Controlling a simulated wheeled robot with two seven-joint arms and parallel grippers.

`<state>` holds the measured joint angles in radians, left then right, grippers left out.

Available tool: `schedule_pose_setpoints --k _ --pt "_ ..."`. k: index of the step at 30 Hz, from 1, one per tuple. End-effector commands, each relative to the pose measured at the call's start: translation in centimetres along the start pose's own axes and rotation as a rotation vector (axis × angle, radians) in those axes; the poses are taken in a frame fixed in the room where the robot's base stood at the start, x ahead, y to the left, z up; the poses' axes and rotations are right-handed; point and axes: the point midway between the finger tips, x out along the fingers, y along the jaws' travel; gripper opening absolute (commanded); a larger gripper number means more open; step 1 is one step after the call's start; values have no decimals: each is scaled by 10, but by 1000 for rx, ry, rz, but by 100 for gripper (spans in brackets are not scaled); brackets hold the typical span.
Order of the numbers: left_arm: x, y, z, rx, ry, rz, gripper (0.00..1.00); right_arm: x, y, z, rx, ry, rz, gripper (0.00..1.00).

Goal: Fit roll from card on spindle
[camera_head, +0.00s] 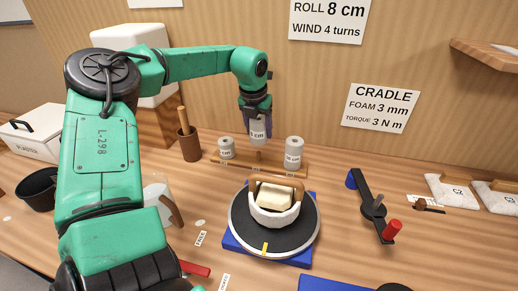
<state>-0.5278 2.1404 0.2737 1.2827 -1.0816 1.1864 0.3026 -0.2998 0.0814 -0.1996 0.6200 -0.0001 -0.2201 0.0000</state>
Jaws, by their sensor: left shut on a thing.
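My left gripper (257,112) is shut on a pale grey roll (258,132) and holds it upright at the wooden rack (290,171). Its label seems to read 8 cm; I cannot tell whether it is clear of the rack. Two other labelled rolls stand on the rack, a short one (227,148) to the left and a taller one (294,152) to the right. The card (327,20) on the wall reads ROLL 8 cm, WIND 4 turns. I cannot pick out the spindle for certain. My right gripper is not in view.
A round turntable (241,232) on a blue base bears a pale block in a white ring. A brown cup (188,147) stands left of the rack. A blue plate (318,284) shows at the front edge.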

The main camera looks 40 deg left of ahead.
Motion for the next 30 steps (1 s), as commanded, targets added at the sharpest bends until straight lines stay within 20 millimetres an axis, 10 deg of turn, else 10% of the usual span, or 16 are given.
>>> schedule_pose_setpoints --k 30 --pt "-48 0 12 0 0 0 0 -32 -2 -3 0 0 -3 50"
